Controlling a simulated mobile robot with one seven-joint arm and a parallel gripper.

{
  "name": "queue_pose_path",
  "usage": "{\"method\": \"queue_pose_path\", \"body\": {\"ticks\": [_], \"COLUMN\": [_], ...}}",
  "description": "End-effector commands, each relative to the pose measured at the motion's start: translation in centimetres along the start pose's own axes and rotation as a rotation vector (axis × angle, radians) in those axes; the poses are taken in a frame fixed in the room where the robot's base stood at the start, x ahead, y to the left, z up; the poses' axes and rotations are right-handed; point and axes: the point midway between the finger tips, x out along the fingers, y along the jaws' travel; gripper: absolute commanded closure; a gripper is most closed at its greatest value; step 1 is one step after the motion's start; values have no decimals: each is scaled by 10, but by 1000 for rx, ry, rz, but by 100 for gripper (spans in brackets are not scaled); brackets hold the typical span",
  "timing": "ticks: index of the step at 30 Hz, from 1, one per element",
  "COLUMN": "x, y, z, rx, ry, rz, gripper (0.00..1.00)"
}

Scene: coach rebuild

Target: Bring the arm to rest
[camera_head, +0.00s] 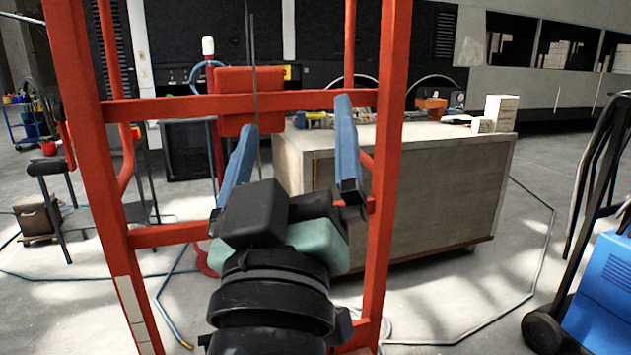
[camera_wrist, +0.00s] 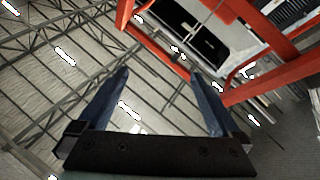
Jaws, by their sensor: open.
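My gripper (camera_head: 291,135) stands raised in the middle of the head view, with its two blue fingers spread wide and nothing between them. In the wrist view my gripper (camera_wrist: 165,90) is also open and empty, pointing up towards the roof beams. The wrist housing, black and pale green, shows below the fingers in the head view. Beyond the fingers is a red metal frame (camera_head: 393,150) with uprights and crossbars. The fingers overlap its crossbars in the picture; I cannot tell how close they are.
A wheeled workbench (camera_head: 440,195) with boxes and tools on top stands behind the frame. A blue machine (camera_head: 603,290) and a black hand truck (camera_head: 590,190) are at the right. Hoses lie on the floor. A coach (camera_head: 560,85) fills the back right. Open floor (camera_head: 470,300) shows at the lower right.

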Motion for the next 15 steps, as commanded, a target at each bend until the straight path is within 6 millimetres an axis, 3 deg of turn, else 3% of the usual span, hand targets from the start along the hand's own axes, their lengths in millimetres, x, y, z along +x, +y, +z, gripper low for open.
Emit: {"method": "queue_pose_path", "body": {"ticks": [1,5,6,15], "x": [-4,-27,-23,23], "y": [22,66,75,98], "z": [-31,-102,-122,-188], "rx": [103,369,409,396], "ry": [88,313,340,318], "rz": [28,40,32,29], "gripper": [0,0,0,0]}}
